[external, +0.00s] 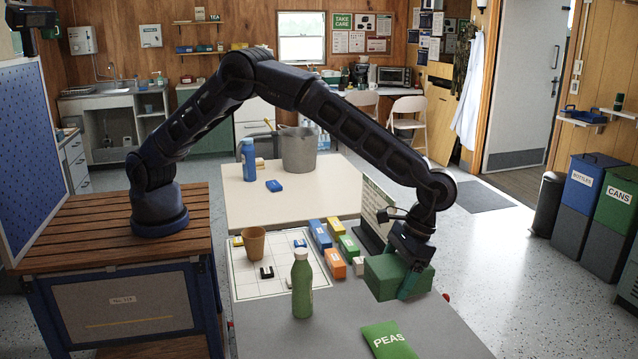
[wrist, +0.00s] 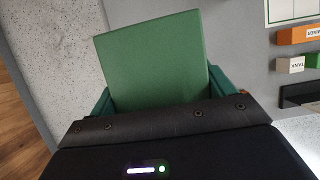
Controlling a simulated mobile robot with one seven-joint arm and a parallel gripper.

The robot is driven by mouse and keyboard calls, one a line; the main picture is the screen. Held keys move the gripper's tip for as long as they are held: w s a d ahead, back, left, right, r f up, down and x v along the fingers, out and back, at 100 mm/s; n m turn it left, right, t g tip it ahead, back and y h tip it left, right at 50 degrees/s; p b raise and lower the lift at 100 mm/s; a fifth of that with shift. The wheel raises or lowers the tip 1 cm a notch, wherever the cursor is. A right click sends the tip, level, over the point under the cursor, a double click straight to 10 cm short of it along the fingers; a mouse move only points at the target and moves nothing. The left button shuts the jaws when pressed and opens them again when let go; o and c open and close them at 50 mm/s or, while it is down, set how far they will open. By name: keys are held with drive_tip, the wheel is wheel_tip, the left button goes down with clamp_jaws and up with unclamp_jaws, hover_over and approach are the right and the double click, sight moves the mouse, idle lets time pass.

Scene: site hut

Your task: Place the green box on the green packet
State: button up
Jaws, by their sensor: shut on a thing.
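The green box (external: 386,277) is a plain block at the right side of the grey table in the external view. My gripper (external: 408,283) is shut on it, with a finger against its right side. In the wrist view the green box (wrist: 152,62) fills the space between my fingers. I cannot tell whether the box touches the table or is just above it. The green packet (external: 388,341), printed PEAS, lies flat near the table's front edge, in front of the box. The packet does not show in the wrist view.
A green bottle (external: 302,284) stands left of the packet. Several labelled blocks (external: 334,262), a brown cup (external: 254,244) and a laptop (external: 378,211) are farther back. The grey tabletop (external: 335,325) is clear between bottle and packet.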

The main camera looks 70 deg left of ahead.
sight(381, 341)
wheel_tip(381, 341, down, 16)
drive_tip(key=shift+r, duration=0.1)
idle(0.5)
drive_tip(key=o, duration=1.1)
drive_tip(key=shift+f, duration=0.2)
